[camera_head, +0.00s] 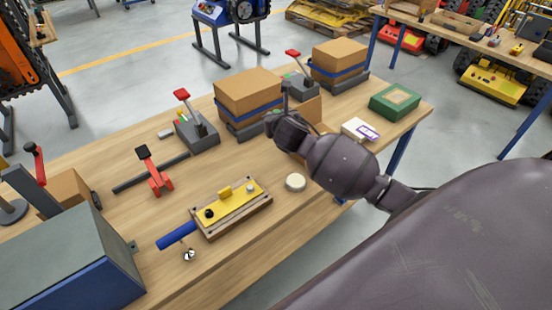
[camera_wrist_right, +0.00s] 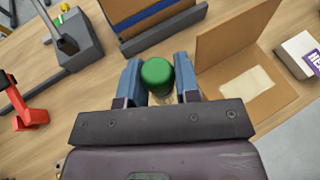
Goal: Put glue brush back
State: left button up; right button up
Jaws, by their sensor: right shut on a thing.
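My right gripper (camera_wrist_right: 158,82) is shut on a green round-topped thing (camera_wrist_right: 157,72), seen from above in the right wrist view. It looks like the handle end of the glue brush; the lower part is hidden. In the head view my right gripper (camera_head: 284,108) is over the far part of the bench, in front of a cardboard carton, and its hand hides what it holds. My left gripper is not in view.
Brown cartons (camera_head: 248,92) on strapped stands, a grey red-handled press (camera_head: 197,130) and a red clamp (camera_head: 153,172) stand on the bench (camera_head: 130,205).

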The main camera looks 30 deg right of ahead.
jog(key=shift+a+f+b, duration=0.1)
jog(key=shift+f+b, duration=1.6)
jog(key=shift+f, duration=6)
jog(key=shift+r, duration=0.1)
jog(key=o, duration=1)
